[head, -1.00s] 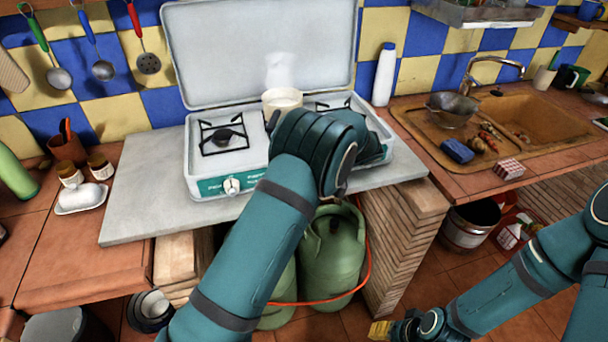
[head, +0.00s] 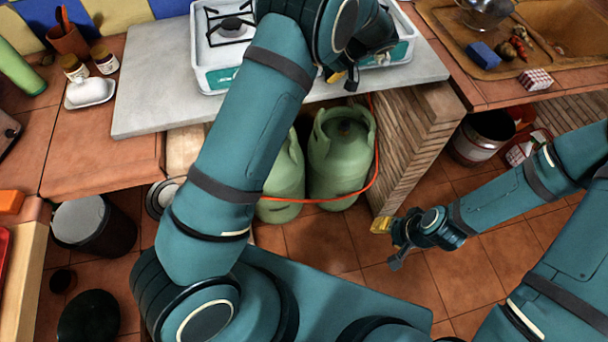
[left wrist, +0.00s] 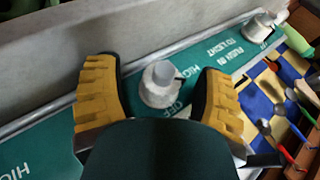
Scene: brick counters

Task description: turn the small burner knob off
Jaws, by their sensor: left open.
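The white stove (head: 210,60) has a green front panel, which shows close up in the left wrist view (left wrist: 40,150). A round white knob (left wrist: 160,84) on that panel sits between the two yellow fingertips of my left gripper (left wrist: 158,95). The gripper is open, with a gap on each side of the knob. A second white knob (left wrist: 262,25) is farther off at upper right. In the head view my left gripper (head: 343,78) is at the stove's front, and my arm hides much of the panel. My right gripper (head: 386,243) is open and empty, low over the floor.
A grey slab (head: 150,95) carries the stove. Green gas bottles (head: 340,155) with a red hose (head: 372,165) stand below it. A brick pillar (head: 410,145) is to their right. A white butter dish (head: 90,93) is on the left counter.

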